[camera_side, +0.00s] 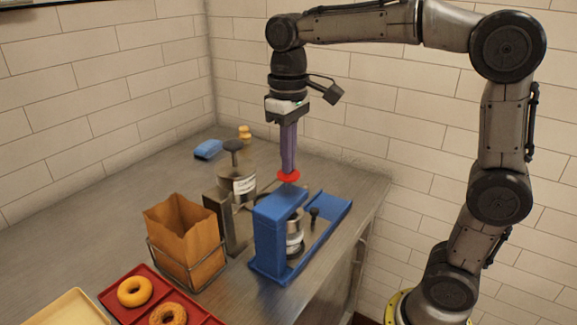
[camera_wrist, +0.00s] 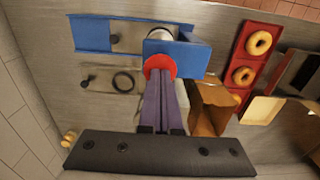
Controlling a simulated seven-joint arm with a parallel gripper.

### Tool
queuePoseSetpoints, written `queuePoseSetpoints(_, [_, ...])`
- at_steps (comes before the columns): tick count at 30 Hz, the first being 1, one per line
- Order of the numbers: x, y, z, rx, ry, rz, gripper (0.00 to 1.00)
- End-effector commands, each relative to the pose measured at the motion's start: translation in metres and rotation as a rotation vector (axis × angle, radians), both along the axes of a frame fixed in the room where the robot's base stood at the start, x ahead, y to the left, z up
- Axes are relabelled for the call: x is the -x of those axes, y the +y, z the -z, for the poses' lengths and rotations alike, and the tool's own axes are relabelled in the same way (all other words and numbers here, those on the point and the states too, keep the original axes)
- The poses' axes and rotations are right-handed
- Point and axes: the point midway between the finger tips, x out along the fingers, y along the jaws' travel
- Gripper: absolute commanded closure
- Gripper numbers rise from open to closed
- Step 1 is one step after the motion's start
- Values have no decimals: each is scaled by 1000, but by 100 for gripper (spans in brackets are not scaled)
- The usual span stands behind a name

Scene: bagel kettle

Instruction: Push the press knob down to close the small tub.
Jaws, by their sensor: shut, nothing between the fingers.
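The blue press (camera_side: 268,240) stands near the right edge of the counter, with its red knob (camera_side: 289,178) on top. The small tub (camera_side: 295,238), silver with a pale band, is under the press arm and partly hidden by its frame. My gripper (camera_side: 288,170) points straight down over the press, its purple fingers shut and empty. The fingertips are right at the red knob; whether they touch it I cannot tell. In the wrist view the fingertips (camera_wrist: 160,76) overlap the red knob (camera_wrist: 160,63), and the tub (camera_wrist: 161,35) shows partly beyond it.
A dark-knobbed peg (camera_side: 314,214) stands behind the tub. To the left are a labelled container (camera_side: 241,186), a brown paper bag (camera_side: 184,238) in a wire holder, and a red tray (camera_side: 118,296) with bagels. A blue sponge (camera_side: 208,149) lies farther back. Bare counter is at far left.

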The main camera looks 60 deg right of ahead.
Motion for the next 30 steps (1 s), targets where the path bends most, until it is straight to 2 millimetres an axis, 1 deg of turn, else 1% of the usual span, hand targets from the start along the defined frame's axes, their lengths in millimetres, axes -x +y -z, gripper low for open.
queuePoseSetpoints(20, [1,0,26,0,4,0,100])
queuePoseSetpoints(30, [0,0,25,0,5,0,100])
